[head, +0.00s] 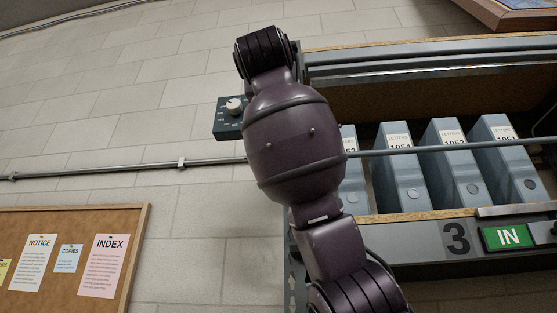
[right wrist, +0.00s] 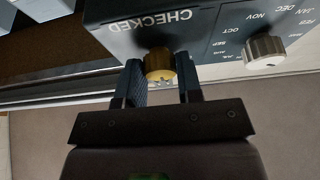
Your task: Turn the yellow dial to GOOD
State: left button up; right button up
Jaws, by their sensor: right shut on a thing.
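The yellow dial (right wrist: 158,66) sits on the dark blue panel (right wrist: 203,22) in the right wrist view. My right gripper (right wrist: 161,84) has one finger on each side of the dial and is shut on it. The panel appears upside down, with the word CHECKED above the dial. I cannot read the word GOOD or see where the dial points. In the head view the panel (head: 226,129) shows only in part at the shelf's left; my arm hides the rest, including the yellow dial and the right gripper. My left gripper is in neither view.
A pale dial (right wrist: 264,51) with month names is beside the yellow one; it also shows in the head view (head: 234,105). Blue file boxes (head: 459,168) stand on the shelf behind a rail (head: 440,149). A notice board (head: 140,225) hangs at lower left.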

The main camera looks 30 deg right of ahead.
jog(key=shift+n, duration=0.4)
jog(key=shift+s+d+r+n+t+y+b, duration=0.1)
jog(key=shift+n+t+y+b, duration=0.25)
jog(key=shift+n+y, duration=1.35)
jog(key=shift+s+d+n+t+y+b, duration=0.1)
jog(key=shift+n+t+y+b, duration=0.3)
jog(key=shift+n, duration=2.35)
jog(key=shift+r+n+t+y+b, duration=0.15)
jog(key=shift+n+y+b, duration=0.15)
jog(key=shift+n+y, duration=1.45)
jog(key=shift+f+n+h, duration=0.1)
jog(key=shift+n+h, duration=0.45)
jog(key=shift+n, duration=0.05)
jog(key=o, duration=0.9)
